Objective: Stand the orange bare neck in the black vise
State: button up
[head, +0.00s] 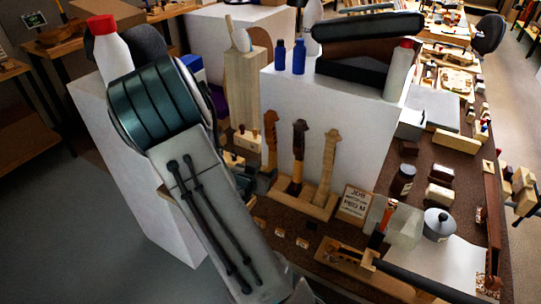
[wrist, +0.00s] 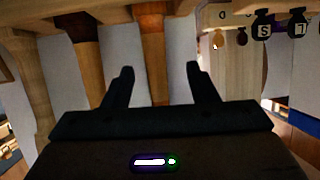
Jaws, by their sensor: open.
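The orange bare neck (head: 270,138) stands at the left end of a wooden rack (head: 318,208) in the head view. A dark neck (head: 298,155) and a pale neck (head: 328,165) stand to its right. In the wrist view, which looks upside down, the orange neck (wrist: 152,50) shows between the fingers of my gripper (wrist: 160,78). The gripper is open and empty; I cannot tell whether the neck is within its reach. My gripper cannot be made out in the head view. A dark object, apparently the black vise (head: 242,178), sits left of the rack, partly hidden by my arm.
A white block (head: 310,105) stands close behind the necks, with blue bottles (head: 298,56) and a black case (head: 366,28) on top. A labelled card (head: 354,204), jars and tools crowd the bench to the right. A pale wooden block (wrist: 238,75) is right of the orange neck in the wrist view.

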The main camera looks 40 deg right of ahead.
aim_at(269, 165)
jog(key=x, duration=0.3)
jog(key=shift+s+x, duration=0.2)
jog(key=shift+x, duration=1.15)
jog(key=shift+s+x, duration=0.15)
jog(key=shift+x, duration=1.15)
jog(key=shift+d+f, duration=0.1)
jog(key=c, duration=1.1)
grip_shut()
